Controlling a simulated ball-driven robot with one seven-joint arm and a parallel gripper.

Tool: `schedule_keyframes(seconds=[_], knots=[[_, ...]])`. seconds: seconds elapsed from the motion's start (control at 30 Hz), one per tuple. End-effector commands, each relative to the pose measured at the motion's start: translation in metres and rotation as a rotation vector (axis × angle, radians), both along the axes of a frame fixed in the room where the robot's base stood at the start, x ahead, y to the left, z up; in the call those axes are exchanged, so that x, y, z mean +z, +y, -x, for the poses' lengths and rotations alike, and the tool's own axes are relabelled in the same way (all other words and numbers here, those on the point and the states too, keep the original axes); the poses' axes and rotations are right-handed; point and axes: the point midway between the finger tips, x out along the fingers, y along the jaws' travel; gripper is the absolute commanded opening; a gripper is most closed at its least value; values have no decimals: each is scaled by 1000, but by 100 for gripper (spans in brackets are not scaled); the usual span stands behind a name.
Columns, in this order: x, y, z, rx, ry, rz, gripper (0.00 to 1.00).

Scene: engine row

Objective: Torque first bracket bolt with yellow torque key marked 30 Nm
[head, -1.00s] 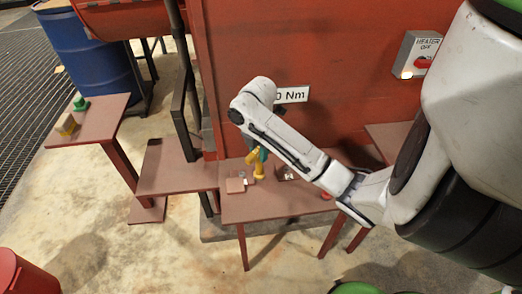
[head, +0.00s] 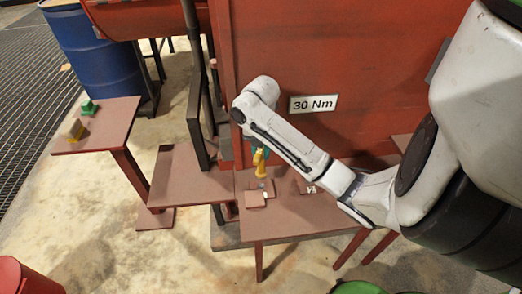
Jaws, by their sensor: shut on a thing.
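The yellow torque key (head: 261,168) is upright above the middle table. My gripper (head: 261,154), mostly hidden behind my white arm, is shut on its upper part. Just below the key's lower end is a small grey bolt-like piece (head: 262,184), at the back edge of a brown bracket block (head: 255,199). I cannot tell whether the key touches it. A small light piece (head: 265,196) is on or beside the block. Another bracket plate (head: 306,186) with pale bits lies to the right. A white sign (head: 313,104) reading 30 Nm is on the red wall behind.
A lower brown table (head: 185,180) adjoins on the left. A dark post (head: 195,90) rises beside the middle table.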

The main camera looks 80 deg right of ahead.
Motion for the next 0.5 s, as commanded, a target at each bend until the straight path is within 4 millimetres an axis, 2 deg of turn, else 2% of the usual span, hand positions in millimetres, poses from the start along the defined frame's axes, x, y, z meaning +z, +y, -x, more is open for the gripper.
schedule_keyframes(seconds=[0.5], knots=[[-27,-1,0,-2,-2,1,0]])
